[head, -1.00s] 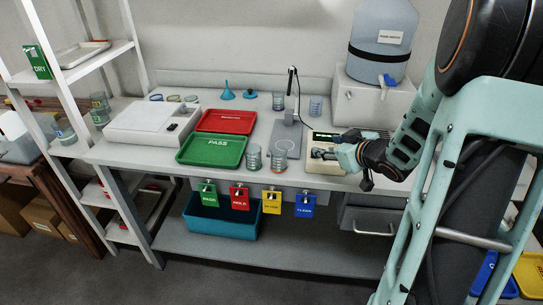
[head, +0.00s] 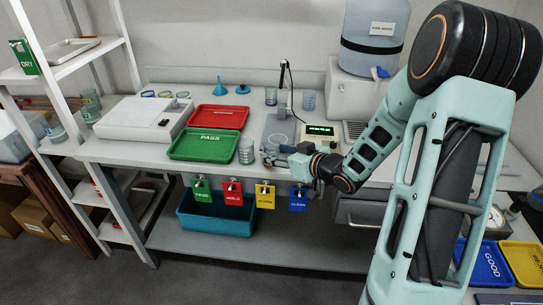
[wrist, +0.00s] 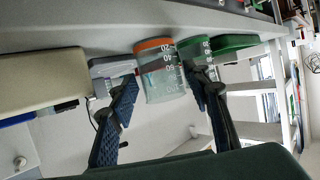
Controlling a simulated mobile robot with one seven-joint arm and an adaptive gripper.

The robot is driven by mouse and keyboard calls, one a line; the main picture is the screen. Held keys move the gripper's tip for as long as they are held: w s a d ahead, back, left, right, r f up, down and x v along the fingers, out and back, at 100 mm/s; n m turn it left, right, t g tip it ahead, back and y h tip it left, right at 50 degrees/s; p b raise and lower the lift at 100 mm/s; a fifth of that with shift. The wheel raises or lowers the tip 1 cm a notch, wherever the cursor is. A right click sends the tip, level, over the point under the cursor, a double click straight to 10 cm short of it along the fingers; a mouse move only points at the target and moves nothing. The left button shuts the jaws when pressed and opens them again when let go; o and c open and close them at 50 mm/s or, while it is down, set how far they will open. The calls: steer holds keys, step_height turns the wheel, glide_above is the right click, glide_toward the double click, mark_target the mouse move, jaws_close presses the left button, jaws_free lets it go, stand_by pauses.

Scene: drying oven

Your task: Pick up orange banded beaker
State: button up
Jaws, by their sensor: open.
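The orange banded beaker (wrist: 160,82) is clear glass with white marks and an orange band near its base. It stands on the bench, and the wrist view shows it upside down. My gripper (wrist: 160,92) is open, one finger on each side of the beaker in that view, with no visible grip on it. In the head view my gripper (head: 284,156) is low at the bench's front edge and partly hides the beaker. A second clear beaker (head: 246,151) stands close to its left; in the wrist view one finger overlaps this beaker (wrist: 194,50).
The green PASS tray (head: 204,145) and a red tray (head: 218,117) lie left of the beakers. A stand with a grey base (head: 279,130) is behind them. A cream device with a display (head: 319,132) sits behind my gripper to the right. Coloured tags hang below the bench edge.

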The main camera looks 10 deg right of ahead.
steer(key=shift+x, duration=1.45)
steer(key=shift+c, duration=0.6)
steer(key=c, duration=0.9)
steer(key=shift+r, duration=0.1)
steer(key=shift+r, duration=0.6)
steer(key=shift+s+a+r+p, duration=0.15)
steer(key=shift+s+a+r, duration=1.1)
steer(key=shift+s+r, duration=0.65)
steer(key=shift+s+a+r+p, duration=0.2)
steer(key=shift+s+a+r, duration=1)
steer(key=shift+s+r, duration=0.75)
steer(key=shift+s+a+r+p, duration=0.15)
steer(key=shift+s+a+r, duration=1.1)
steer(key=shift+s+r, duration=0.65)
